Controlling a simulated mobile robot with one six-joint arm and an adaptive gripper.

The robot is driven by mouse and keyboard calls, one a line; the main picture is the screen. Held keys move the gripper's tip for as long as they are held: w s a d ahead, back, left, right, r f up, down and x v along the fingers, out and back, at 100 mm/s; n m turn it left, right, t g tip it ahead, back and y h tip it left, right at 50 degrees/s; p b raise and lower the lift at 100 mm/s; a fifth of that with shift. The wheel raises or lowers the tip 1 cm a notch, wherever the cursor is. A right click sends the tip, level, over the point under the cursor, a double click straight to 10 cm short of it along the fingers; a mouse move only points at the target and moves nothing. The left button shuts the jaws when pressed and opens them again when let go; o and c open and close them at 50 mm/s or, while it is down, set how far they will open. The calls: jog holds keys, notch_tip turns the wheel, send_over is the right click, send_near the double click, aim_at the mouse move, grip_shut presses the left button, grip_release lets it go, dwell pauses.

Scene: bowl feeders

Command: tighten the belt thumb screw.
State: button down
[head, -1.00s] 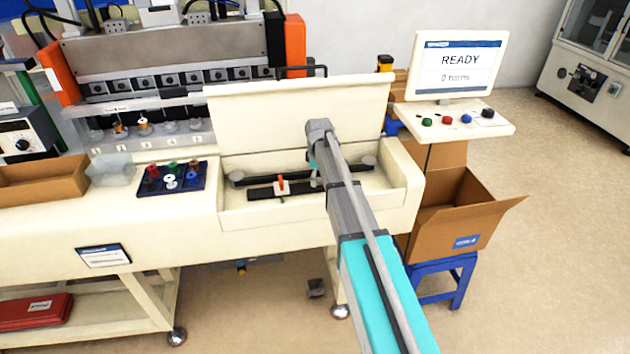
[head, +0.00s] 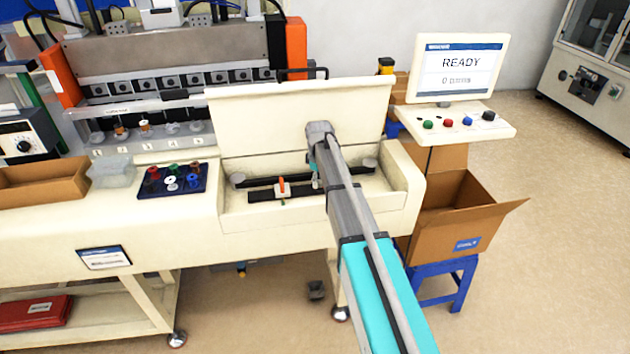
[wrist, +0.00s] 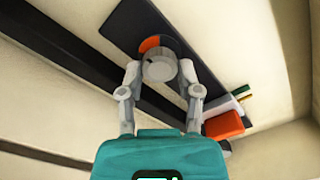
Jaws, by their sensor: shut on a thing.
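In the wrist view the belt thumb screw is a round light-grey knob (wrist: 159,68) with an orange patch (wrist: 149,44) beside it on a dark bar. My gripper (wrist: 160,74) has one finger on each side of the knob and is shut on it. In the head view my arm reaches into the open cream trough (head: 385,197), and my gripper is mostly hidden behind my own arm. The dark slotted bar (head: 262,195) lies in the trough with an orange lever (head: 281,187) on it.
The raised cream lid (head: 260,120) stands behind the trough. In the wrist view an orange block (wrist: 224,124) sits close to the right finger. A screen (head: 460,68) reads READY. A cardboard box (head: 440,227) stands at right on a blue stool.

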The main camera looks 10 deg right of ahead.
jog(key=shift+s+d+m, duration=0.2)
jog(key=shift+s+m, duration=0.05)
jog(key=shift+m, duration=1.15)
jog(key=m, duration=0.9)
jog(key=shift+m, duration=0.4)
jog(key=m, duration=0.3)
jog(key=shift+m, duration=0.4)
